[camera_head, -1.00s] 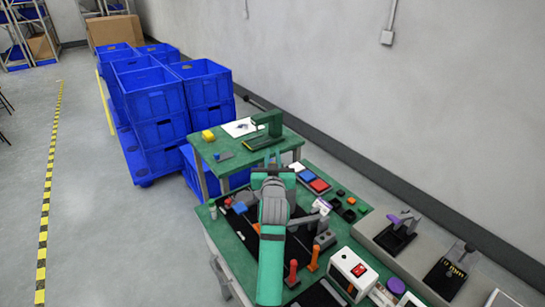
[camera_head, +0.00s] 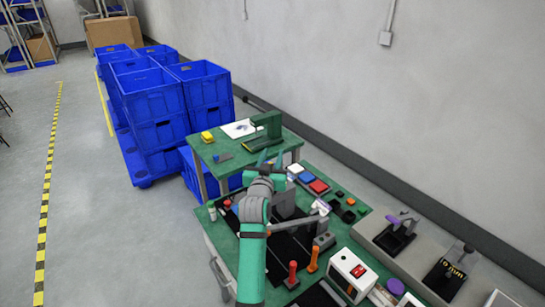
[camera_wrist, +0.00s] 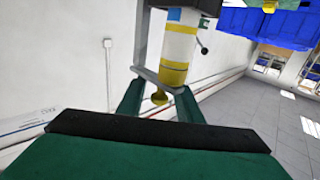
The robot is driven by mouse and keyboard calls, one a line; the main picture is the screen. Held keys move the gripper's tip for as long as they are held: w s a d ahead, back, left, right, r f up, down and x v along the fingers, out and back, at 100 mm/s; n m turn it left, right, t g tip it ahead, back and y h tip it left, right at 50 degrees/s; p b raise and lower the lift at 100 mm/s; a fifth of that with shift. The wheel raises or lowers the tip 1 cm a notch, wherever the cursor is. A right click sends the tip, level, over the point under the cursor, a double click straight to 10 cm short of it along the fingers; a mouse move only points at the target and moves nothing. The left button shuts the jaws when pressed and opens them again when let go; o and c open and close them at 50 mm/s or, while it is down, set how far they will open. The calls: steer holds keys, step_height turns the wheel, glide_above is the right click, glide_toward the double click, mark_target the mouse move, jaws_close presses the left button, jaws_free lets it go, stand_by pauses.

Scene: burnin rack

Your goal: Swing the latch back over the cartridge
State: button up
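In the wrist view a cylinder with yellow and white bands (camera_wrist: 179,48), which looks like the cartridge, stands in a grey frame. My arm hides much of the area, and I cannot make out cartridge or latch there.
The green bench (camera_head: 222,240) carries orange- and red-handled tools (camera_head: 312,260) and a white box with a red switch (camera_head: 353,270). A second green table (camera_head: 215,155) stands behind. Blue crates (camera_head: 150,110) are stacked at left; open floor lies left of them.

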steer(key=s+r, duration=1.3)
steer(key=s, duration=0.1)
stand_by(0.5)
